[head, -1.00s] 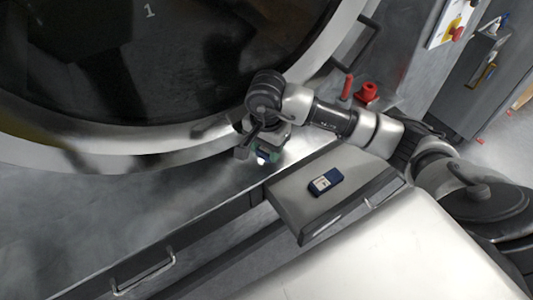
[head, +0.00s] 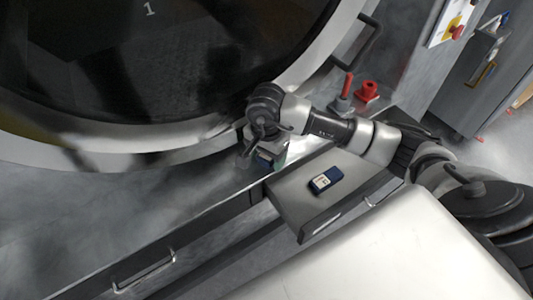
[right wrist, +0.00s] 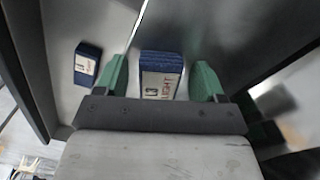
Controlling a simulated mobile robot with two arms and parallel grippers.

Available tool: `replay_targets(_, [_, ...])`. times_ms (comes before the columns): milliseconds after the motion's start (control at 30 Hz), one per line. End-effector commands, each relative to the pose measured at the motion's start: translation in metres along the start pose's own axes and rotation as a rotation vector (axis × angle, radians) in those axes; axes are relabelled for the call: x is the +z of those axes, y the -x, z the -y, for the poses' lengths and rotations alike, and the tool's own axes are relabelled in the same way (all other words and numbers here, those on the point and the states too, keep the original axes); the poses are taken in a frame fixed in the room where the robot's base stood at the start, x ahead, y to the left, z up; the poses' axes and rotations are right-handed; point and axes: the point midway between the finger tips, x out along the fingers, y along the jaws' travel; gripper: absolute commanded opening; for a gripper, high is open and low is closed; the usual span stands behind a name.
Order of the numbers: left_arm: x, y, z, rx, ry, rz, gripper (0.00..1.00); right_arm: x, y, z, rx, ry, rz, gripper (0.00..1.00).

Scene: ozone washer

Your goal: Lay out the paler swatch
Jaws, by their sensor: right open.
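A blue swatch block with a white label reading "L3" and "LIGHT" (right wrist: 161,78) lies between the green fingers of my right gripper (right wrist: 163,82) in the right wrist view. The fingers are open, with a gap on each side of the block. In the head view my right gripper (head: 266,161) is low at the metal ledge below the round door, with the dark blue block partly hidden by it. A second blue block with a white label (head: 326,180) lies on the pulled-out tray (head: 291,203); it also shows in the right wrist view (right wrist: 87,64), its label unreadable. My left gripper is not in view.
A large round dark door (head: 170,60) with a pale rim stands behind the gripper. Red knobs (head: 367,91) sit on the ledge to the right. A drawer handle (head: 145,271) is at lower left. The tray has bare room around its block.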

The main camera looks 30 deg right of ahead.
Motion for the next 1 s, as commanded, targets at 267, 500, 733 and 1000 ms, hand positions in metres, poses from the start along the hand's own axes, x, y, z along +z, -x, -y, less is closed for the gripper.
replay_targets(267, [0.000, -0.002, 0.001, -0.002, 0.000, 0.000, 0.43, -0.001, 0.026, 0.001, -0.004, 0.000, -0.004, 0.69])
replay_targets(500, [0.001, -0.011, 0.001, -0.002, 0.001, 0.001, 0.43, -0.001, 0.079, 0.001, -0.005, 0.000, -0.004, 0.69])
replay_targets(733, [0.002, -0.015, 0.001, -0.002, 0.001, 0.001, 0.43, 0.000, 0.114, 0.001, -0.003, 0.000, -0.001, 0.69])
replay_targets(1000, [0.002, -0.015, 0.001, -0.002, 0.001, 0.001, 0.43, 0.000, 0.123, 0.000, 0.000, -0.001, 0.000, 0.69])
